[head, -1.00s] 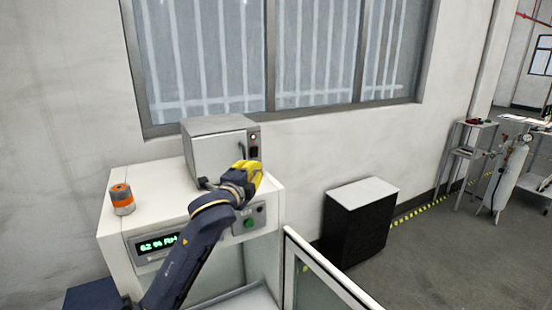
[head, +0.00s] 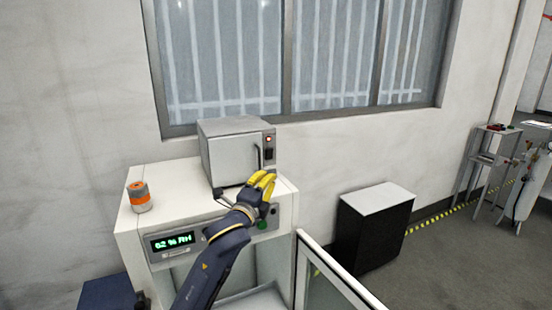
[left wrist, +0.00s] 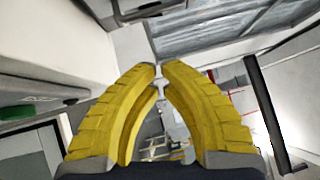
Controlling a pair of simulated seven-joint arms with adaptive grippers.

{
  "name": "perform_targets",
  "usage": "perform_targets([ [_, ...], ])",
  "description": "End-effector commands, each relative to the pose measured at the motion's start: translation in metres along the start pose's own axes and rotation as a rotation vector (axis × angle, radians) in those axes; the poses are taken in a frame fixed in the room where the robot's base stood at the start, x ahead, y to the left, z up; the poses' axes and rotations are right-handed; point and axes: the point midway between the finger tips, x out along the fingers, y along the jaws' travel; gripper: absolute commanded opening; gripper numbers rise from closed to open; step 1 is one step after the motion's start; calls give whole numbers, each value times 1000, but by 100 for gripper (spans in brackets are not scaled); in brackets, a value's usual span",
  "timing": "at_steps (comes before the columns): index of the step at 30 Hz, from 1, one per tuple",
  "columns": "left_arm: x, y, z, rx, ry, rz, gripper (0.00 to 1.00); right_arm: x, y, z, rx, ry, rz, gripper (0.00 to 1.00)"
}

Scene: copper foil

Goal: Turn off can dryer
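The can dryer (head: 228,158) is a small grey box with a closed door and a dark handle. It stands on a white cabinet (head: 165,182). A lit red lamp (head: 269,139) and a black switch (head: 269,153) are at the right of its front. My left gripper (head: 265,183) has yellow fingers and is below the switch, in front of the cabinet's top edge, apart from the switch. In the left wrist view its fingertips (left wrist: 160,72) nearly meet, with nothing held between them. My right gripper is out of view.
An orange and grey can (head: 138,197) stands on the cabinet, left of the dryer. The cabinet front has a green display (head: 172,241) and a green button (head: 263,225). A glass door (head: 335,280) stands open at right. A black box (head: 372,230) with a pale top stands beyond it.

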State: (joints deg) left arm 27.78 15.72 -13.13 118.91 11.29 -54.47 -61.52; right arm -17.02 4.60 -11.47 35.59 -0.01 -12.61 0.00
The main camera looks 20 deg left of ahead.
Motion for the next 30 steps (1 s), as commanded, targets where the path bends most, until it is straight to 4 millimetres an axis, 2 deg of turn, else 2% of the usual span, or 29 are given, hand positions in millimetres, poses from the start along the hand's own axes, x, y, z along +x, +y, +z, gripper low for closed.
perform_targets([
  [4, 8, 0, 0, -2, 0, 1, 0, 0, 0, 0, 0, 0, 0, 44],
  [8, 24, 0, 0, -2, 0, 0, 0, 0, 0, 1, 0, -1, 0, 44],
  [21, 100, 0, -1, -3, 0, 1, 0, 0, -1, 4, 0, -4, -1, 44],
  [30, 122, 0, 22, -2, 0, 0, 0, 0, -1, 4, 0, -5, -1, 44],
])
